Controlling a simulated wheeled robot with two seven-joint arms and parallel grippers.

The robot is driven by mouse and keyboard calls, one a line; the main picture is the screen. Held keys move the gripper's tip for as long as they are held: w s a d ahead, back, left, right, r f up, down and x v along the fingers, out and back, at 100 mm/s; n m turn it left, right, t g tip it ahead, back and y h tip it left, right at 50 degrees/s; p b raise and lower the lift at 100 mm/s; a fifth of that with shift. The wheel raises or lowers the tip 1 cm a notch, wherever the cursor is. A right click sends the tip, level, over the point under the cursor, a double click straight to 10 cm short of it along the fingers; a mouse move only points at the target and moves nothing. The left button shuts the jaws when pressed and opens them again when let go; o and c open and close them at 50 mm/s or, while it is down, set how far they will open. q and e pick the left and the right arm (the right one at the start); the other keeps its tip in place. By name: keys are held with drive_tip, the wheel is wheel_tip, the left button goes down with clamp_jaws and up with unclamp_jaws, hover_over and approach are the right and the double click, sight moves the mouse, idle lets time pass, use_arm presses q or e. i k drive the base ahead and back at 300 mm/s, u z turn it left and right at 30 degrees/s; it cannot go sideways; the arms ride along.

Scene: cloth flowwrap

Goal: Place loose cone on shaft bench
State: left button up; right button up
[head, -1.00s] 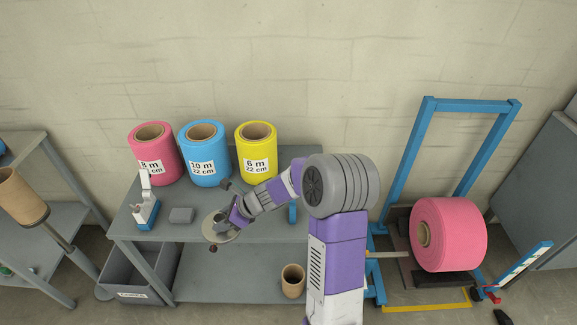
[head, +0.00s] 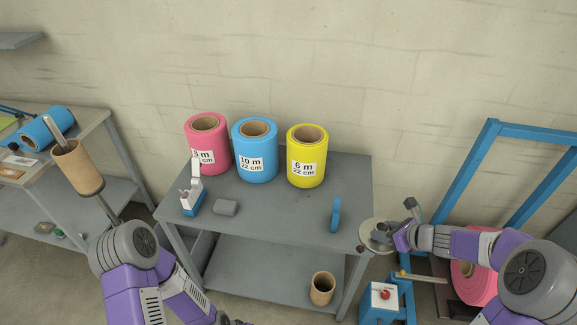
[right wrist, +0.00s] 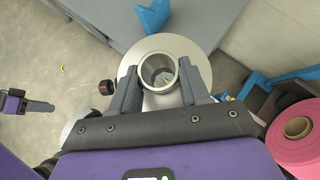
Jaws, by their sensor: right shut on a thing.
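The loose cone is a pale metal disc with a round grey hub (head: 376,234). My right gripper (head: 392,236) is shut on its hub and holds it beside the front right corner of the middle table. In the right wrist view the cone (right wrist: 133,68) sits between the two fingers, its hollow hub facing the camera.
Pink (head: 207,145), blue (head: 255,150) and yellow (head: 307,156) rolls stand on the middle table (head: 265,220). A brown core (head: 322,289) stands on its lower shelf. A blue frame (head: 466,175) with a pink roll (right wrist: 297,128) is at the right. A blue roll (head: 45,128) lies on the left bench.

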sight(352, 196)
drive_tip(key=i, duration=0.95)
